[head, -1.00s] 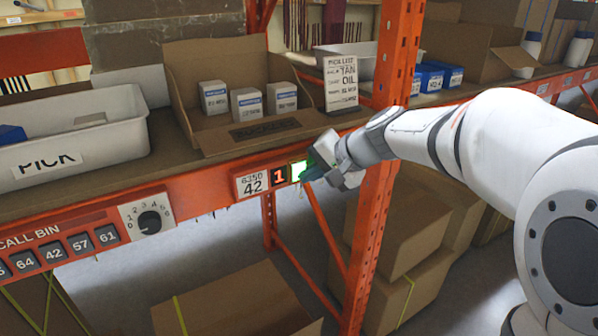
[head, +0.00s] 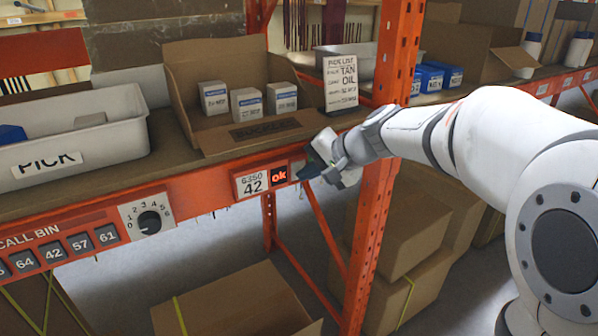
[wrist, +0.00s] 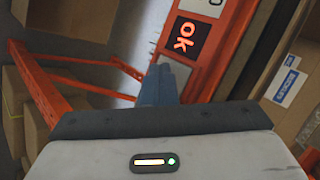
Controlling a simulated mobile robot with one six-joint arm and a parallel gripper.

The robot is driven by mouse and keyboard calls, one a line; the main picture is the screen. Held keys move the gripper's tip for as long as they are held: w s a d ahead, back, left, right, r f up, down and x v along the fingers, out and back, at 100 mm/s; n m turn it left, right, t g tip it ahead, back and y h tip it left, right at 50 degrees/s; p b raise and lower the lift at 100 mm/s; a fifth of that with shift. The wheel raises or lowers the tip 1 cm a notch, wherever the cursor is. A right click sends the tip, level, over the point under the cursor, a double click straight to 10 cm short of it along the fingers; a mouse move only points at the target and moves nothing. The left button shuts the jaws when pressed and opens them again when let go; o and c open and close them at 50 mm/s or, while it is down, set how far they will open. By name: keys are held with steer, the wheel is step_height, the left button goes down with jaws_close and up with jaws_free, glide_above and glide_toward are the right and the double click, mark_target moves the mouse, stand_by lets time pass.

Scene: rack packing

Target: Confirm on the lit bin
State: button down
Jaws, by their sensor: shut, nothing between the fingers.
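The bin's small display (head: 279,174) on the orange shelf beam reads "ok" in red, beside a white label (head: 250,183) marked 42. The display also shows in the wrist view (wrist: 185,38). My gripper (head: 303,178) is at the beam, just right of the display, with its fingers shut and nothing between them. In the wrist view, the blue-grey fingertips (wrist: 160,75) point at the beam beside the display. The confirm button is hidden behind my gripper, and I cannot tell whether the fingers touch it. The open carton (head: 190,75) above holds three small white boxes (head: 249,104).
A white PICK tote (head: 110,142) stands at the left of the shelf. A dial (head: 148,219) and call-bin number plates (head: 80,243) are on the beam to the left. Cartons (head: 235,305) lie below.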

steer(key=shift+s+d+b, duration=0.45)
steer(key=shift+s, duration=0.25)
steer(key=s+d+b, duration=0.1)
steer(key=s, duration=0.1)
steer(key=s+d+b, duration=0.1)
steer(key=s, duration=0.1)
steer(key=shift+d, duration=0.4)
stand_by(0.4)
steer(key=s+d+f+n+g+h, duration=0.1)
steer(key=s+d+f+h, duration=0.3)
steer(key=s, duration=0.5)
steer(key=s+d+f+n+g+h, duration=0.1)
steer(key=s+d+f+n+h, duration=0.2)
steer(key=s+d+f, duration=0.5)
steer(key=shift+s+d+f+h, duration=0.3)
steer(key=shift+s+h, duration=0.3)
